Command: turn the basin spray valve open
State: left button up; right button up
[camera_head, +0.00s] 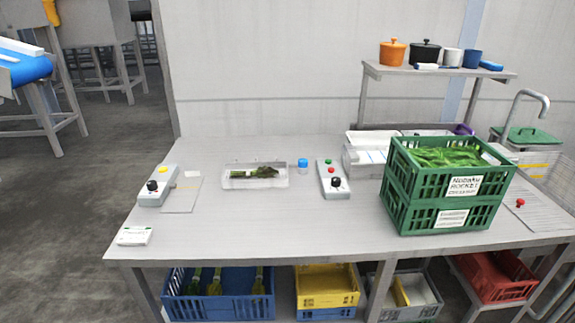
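No part is clearly marked as the basin spray valve, and I cannot tell which control it is. A grey control box (157,186) with a black knob and a yellow button stands at the left of the table. A second grey control box (333,179) with a black knob and red and green buttons stands mid-table. A shallow clear tray (282,180) between them holds a bunch of dark greens (254,172). A curved metal spout (530,95) rises at the far right, near a green lid or board (526,137). Neither of my grippers is in view.
Stacked green crates (447,212) of greens take up the table's right side. A blue-capped jar (303,166) stands by the tray. A red button (520,202) is at the right end. A shelf (440,70) with pots stands behind. The table's front middle (260,225) is clear.

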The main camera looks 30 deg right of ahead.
aim_at(303, 163)
jog(key=l, duration=1.35)
jog(key=k+l, duration=0.1)
jog(key=l, duration=1.2)
